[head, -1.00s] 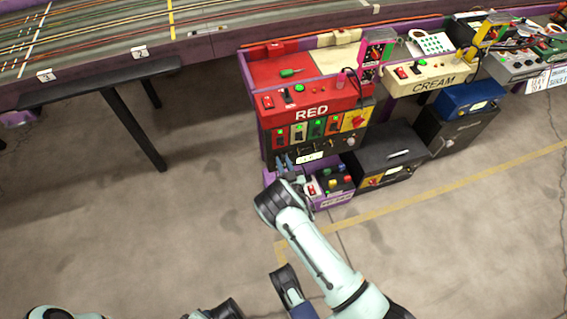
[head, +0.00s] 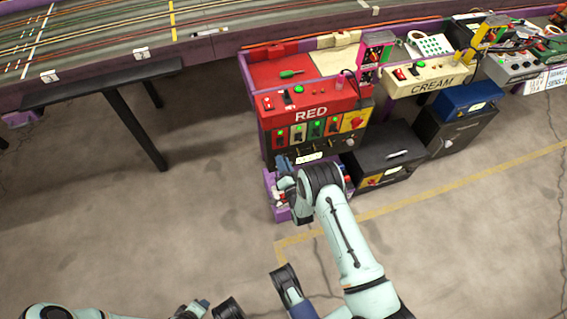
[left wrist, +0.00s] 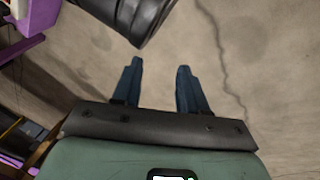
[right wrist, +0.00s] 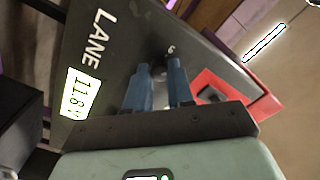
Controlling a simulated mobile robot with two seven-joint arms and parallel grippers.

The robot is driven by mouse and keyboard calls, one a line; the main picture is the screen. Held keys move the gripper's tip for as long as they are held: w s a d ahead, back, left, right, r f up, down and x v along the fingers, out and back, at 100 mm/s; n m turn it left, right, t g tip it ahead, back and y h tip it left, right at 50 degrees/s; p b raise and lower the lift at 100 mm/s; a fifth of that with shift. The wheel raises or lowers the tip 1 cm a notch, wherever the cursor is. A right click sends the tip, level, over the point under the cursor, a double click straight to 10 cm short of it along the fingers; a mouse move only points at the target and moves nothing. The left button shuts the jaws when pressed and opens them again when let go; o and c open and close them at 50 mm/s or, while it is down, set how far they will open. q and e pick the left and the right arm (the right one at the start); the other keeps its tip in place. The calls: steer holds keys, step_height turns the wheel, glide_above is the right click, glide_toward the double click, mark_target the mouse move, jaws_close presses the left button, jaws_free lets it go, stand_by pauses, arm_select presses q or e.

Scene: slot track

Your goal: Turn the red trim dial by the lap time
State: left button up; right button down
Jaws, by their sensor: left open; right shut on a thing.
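The red station (head: 311,113) stands under the track's edge, with a black lower panel (head: 340,145) holding small switches. A pale lap time display (head: 310,157) sits low on that panel; it also shows in the right wrist view (right wrist: 82,93) beside the word LANE. My right gripper (head: 282,163) is at the panel just left of the display. In the right wrist view its blue fingertips (right wrist: 157,66) press close to the panel, shut on the trim dial, which they mostly hide. My left gripper (left wrist: 156,68) is open and empty above the floor.
A purple low shelf (head: 271,190) with small controls lies below the station, partly behind my right arm. A dark box (head: 385,150) stands right of it. The cream station (head: 440,78) is farther right.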

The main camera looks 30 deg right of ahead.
arm_select(q)
steer(key=shift+s+a+f+g+b, duration=0.15)
steer(key=shift+s+f+g+b, duration=0.2)
steer(key=shift+s+f, duration=0.5)
arm_select(e)
steer(key=m, duration=0.8)
steer(key=shift+a+f+m, duration=0.1)
steer(key=shift+a+m, duration=0.05)
steer(key=shift+m, duration=0.15)
steer(key=c, duration=1)
jaws_free()
steer(key=shift+s, duration=0.1)
arm_select(q)
steer(key=shift+h, duration=0.3)
steer(key=r+p, duration=0.1)
steer(key=d+r+p, duration=0.1)
steer(key=r, duration=0.1)
steer(key=d+r+p, duration=0.1)
steer(key=shift+s+r, duration=0.15)
steer(key=shift+r, duration=0.1)
arm_select(e)
steer(key=v, duration=1.3)
steer(key=shift+s, duration=0.15)
